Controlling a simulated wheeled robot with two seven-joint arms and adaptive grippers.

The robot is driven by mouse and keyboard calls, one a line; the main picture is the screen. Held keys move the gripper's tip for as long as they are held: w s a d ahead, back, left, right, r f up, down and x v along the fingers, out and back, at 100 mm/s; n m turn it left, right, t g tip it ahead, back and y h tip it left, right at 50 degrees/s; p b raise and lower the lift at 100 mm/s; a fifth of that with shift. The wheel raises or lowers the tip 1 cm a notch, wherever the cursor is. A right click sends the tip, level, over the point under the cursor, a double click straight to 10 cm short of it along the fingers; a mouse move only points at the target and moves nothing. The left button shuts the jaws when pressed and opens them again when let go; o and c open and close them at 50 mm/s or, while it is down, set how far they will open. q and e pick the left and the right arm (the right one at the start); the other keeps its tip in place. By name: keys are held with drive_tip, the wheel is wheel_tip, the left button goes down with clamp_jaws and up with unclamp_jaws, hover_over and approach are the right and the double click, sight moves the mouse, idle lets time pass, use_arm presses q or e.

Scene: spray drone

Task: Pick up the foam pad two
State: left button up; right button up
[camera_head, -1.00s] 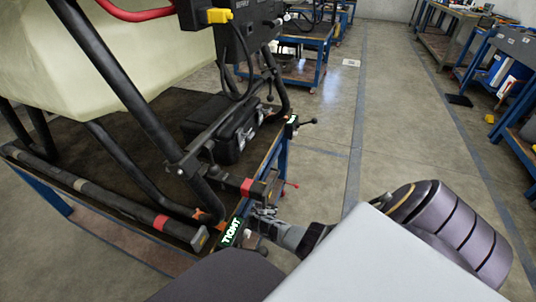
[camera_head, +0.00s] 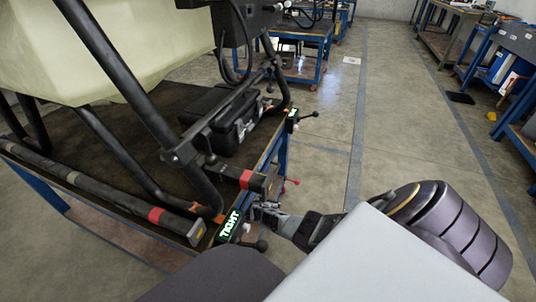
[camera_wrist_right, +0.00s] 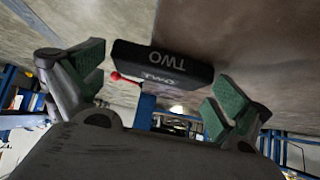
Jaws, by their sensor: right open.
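In the right wrist view, the foam pad two is a black block (camera_wrist_right: 163,62) with pale lettering "TWO". It lies ahead of my right gripper (camera_wrist_right: 158,85), between the lines of the two green-padded fingers. The fingers are spread wide and apart from the pad. A second, dimmer "TWO" shows just below the block. I cannot clearly pick out the pad's lettering there. My left gripper is not in view.
The drone frame of black tubes (camera_head: 128,75) and a pale tank (camera_head: 85,50) stand on the blue-legged table (camera_head: 95,232). A black case (camera_head: 222,118) lies under the frame.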

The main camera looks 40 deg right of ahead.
idle(0.4)
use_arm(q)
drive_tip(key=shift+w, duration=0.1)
use_arm(e)
drive_tip(key=c, duration=0.4)
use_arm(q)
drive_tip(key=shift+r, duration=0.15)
use_arm(e)
drive_tip(key=shift+r, duration=0.15)
drive_tip(key=shift+r+p, duration=1.15)
drive_tip(key=shift+r, duration=0.15)
wheel_tip(320, 180, up, 6)
drive_tip(key=p, duration=0.3)
drive_tip(key=shift+f+p, duration=0.15)
drive_tip(key=shift+p, duration=0.15)
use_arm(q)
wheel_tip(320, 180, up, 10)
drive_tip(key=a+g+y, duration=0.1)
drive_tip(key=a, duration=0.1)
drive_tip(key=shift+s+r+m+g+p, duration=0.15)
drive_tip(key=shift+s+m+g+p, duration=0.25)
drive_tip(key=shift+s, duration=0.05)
use_arm(e)
drive_tip(key=shift+r, duration=0.7)
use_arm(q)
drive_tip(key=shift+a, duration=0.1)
